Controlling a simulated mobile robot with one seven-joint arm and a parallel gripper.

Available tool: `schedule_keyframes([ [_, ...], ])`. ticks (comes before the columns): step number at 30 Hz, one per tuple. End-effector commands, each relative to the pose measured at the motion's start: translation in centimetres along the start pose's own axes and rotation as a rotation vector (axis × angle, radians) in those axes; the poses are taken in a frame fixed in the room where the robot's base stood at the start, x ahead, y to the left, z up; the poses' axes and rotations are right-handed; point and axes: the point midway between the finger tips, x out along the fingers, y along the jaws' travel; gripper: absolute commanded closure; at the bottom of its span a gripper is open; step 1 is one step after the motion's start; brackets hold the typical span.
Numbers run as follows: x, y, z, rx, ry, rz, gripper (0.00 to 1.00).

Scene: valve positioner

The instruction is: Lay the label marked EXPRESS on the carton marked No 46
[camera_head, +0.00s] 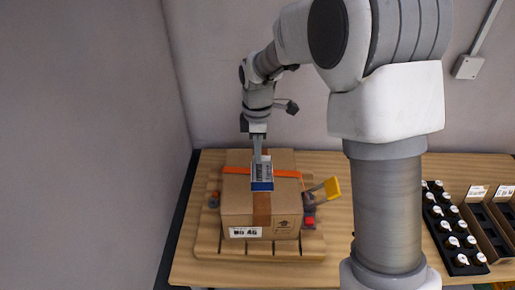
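The carton marked No 46 (237,208) is a brown box with brown tape down its middle, on a wooden pallet on the table. Its white number plate (245,232) is on the near face. A small white label with a dark printed code and a blue band (262,180) shows in front of the carton top; its wording is too small to read. My gripper (258,158) points down over the carton, its narrow fingers together at the label's upper edge. It appears shut on the label. I cannot tell whether the label touches the carton.
An orange strap (287,173) crosses the carton top. A device with a yellow flag-like part (332,188) and a red part (309,221) stand at the carton's right. A black rack of several knobs (449,228) and label-marked bins (490,222) are at far right.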

Motion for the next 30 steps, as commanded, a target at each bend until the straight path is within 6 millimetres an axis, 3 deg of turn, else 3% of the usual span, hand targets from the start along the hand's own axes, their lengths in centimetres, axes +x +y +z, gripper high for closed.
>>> schedule_keyframes([
  [21, 7.2, 0.0, 0.0, 0.001, -0.001, -0.001, 1.0],
  [30, 7.7, 0.0, 0.0, 0.001, 0.0, -0.001, 1.0],
])
